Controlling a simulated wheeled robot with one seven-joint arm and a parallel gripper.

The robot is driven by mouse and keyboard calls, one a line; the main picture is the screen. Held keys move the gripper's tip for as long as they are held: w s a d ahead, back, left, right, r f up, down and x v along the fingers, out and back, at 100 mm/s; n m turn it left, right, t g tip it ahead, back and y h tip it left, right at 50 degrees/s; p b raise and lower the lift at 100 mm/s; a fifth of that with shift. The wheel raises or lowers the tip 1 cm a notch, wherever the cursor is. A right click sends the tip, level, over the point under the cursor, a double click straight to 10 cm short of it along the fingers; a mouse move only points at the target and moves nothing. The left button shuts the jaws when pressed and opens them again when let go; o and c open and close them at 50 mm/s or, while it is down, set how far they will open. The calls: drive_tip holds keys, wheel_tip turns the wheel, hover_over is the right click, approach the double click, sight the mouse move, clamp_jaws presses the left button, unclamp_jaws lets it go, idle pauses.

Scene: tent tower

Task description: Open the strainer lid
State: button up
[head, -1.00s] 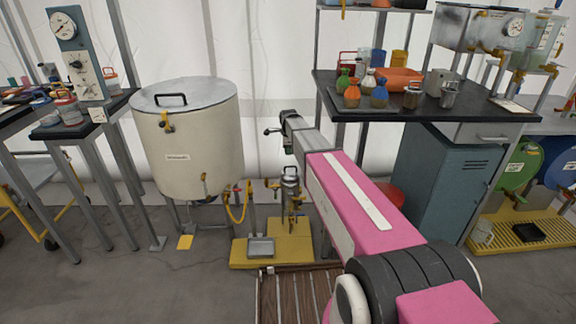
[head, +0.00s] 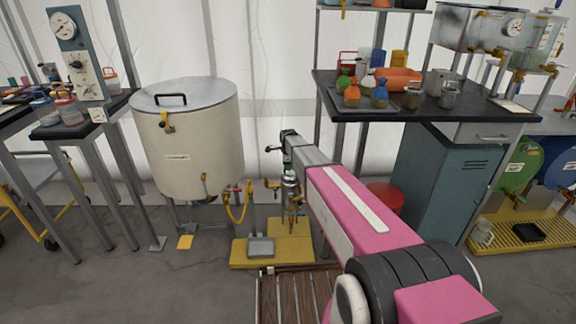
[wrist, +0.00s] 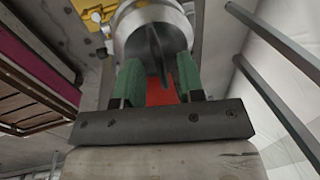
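The strainer is a small metal canister (head: 291,190) on a yellow stand in the head view, partly hidden behind the end of my arm. In the wrist view its round metal body (wrist: 150,30) fills the top middle, with a dark upright handle-like piece (wrist: 157,55) on its near face. My gripper (wrist: 158,66) has two green fingers that stand apart, one on each side of that dark piece. I see gaps beside it and no clear grip. The lid looks down on the canister, though its edge is hard to make out.
A large cream drum (head: 195,140) stands left of the strainer. The yellow base plate (head: 240,255) carries a small grey tray (head: 261,247). A black-topped bench (head: 440,112) with bottles and a teal cabinet (head: 430,180) stand right. A red stool (head: 386,196) is behind my arm.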

clamp_jaws()
drive_tip(key=shift+w, duration=0.1)
